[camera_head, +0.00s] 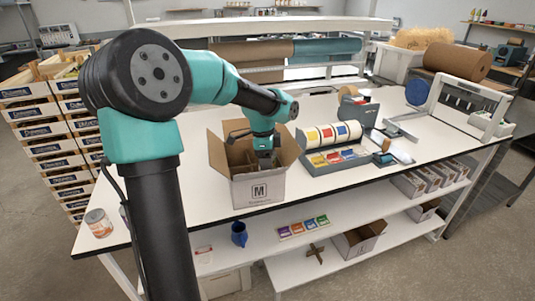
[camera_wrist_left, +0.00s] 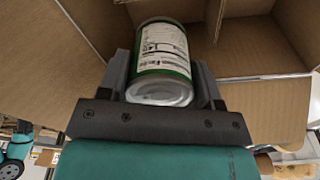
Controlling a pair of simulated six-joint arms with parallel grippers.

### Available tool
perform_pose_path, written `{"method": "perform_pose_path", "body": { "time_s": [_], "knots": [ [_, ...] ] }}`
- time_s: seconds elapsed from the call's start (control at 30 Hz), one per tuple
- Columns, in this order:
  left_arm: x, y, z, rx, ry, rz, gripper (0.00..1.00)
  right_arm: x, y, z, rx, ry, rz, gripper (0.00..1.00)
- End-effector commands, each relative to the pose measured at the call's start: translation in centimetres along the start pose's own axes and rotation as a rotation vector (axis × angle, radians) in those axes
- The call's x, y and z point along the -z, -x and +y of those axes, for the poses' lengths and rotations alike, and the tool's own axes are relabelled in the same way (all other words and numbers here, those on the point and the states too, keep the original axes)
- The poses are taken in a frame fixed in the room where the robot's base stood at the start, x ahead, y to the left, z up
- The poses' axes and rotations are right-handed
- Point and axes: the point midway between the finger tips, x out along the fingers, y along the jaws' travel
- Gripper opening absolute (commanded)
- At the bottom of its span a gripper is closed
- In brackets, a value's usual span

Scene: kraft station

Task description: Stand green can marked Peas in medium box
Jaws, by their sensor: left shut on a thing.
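The medium box (camera_head: 243,193) is an open cardboard carton marked M, standing on the white table in the head view. My left gripper (camera_head: 264,158) reaches down into its opening. In the left wrist view, the gripper (camera_wrist_left: 163,72) is shut on the green can (camera_wrist_left: 160,48), one jaw on each side. The can has a green and white label with small print and a silver end facing the camera. The word Peas is not readable. Cardboard dividers (camera_wrist_left: 262,50) show beside the can. Whether the can touches the box floor cannot be told. My right gripper is not in view.
Right of the box stands a grey holder with label rolls (camera_head: 331,135) and coloured cards (camera_head: 340,158). Box flaps (camera_wrist_left: 50,50) rise close around the gripper. The table left of the box is mostly clear.

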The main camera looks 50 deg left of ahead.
Motion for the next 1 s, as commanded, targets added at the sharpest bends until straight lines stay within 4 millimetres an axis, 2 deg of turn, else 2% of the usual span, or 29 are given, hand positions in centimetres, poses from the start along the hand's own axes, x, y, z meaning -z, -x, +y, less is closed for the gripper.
{"method": "perform_pose_path", "body": {
  "time_s": [0.7,1.0],
  "knots": [
    [-0.6,-4.5,0.0,-0.002,0.000,-0.001,0.31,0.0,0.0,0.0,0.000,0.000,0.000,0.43],
    [-0.8,-5.8,0.0,-0.001,0.001,0.000,0.31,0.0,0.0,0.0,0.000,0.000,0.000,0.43]
  ]
}}
